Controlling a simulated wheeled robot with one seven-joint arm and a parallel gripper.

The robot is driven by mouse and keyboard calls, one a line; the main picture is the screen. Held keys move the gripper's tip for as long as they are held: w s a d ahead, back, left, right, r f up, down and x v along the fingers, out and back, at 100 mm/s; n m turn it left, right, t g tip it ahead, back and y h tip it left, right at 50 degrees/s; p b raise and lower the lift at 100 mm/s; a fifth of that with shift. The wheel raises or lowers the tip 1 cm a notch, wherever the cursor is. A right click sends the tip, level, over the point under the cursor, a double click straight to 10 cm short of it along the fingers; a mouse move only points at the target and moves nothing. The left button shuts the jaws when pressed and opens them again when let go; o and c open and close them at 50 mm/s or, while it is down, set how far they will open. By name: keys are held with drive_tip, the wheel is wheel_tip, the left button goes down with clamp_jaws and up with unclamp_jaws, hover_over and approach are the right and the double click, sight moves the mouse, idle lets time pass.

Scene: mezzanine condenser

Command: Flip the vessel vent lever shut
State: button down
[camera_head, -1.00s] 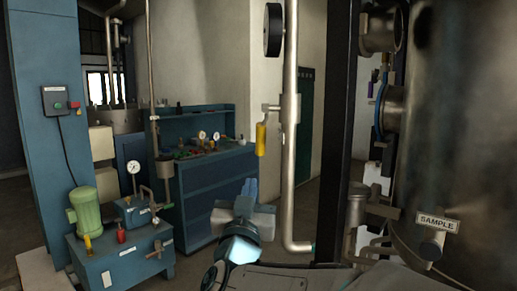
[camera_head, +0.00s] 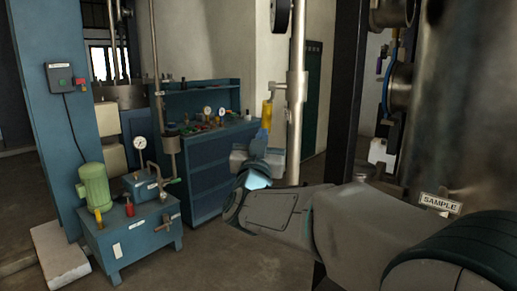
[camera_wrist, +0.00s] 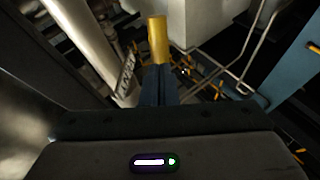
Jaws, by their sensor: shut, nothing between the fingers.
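The vent lever has a yellow handle (camera_head: 266,115) that hangs downward from a valve stub on the pale vertical pipe (camera_head: 298,95). In the wrist view the yellow handle (camera_wrist: 157,40) stands just beyond my fingertips. My gripper (camera_head: 262,137) is just below the handle's lower end in the head view. In the wrist view my gripper (camera_wrist: 158,72) shows its dark blue fingers together and empty, in line with the handle. I cannot tell whether the fingertips touch the handle. My forearm hides the lower pipe.
A steel vessel with a SAMPLE tag (camera_head: 440,203) stands close at the right. A dark post (camera_head: 345,90) is beside the pipe.

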sight(266, 121)
drive_tip(key=x, duration=0.4)
drive_tip(key=shift+w+p, duration=0.15)
drive_tip(key=shift+p, duration=0.2)
drive_tip(key=shift+w+d+b, duration=0.1)
drive_tip(key=shift+b, duration=0.25)
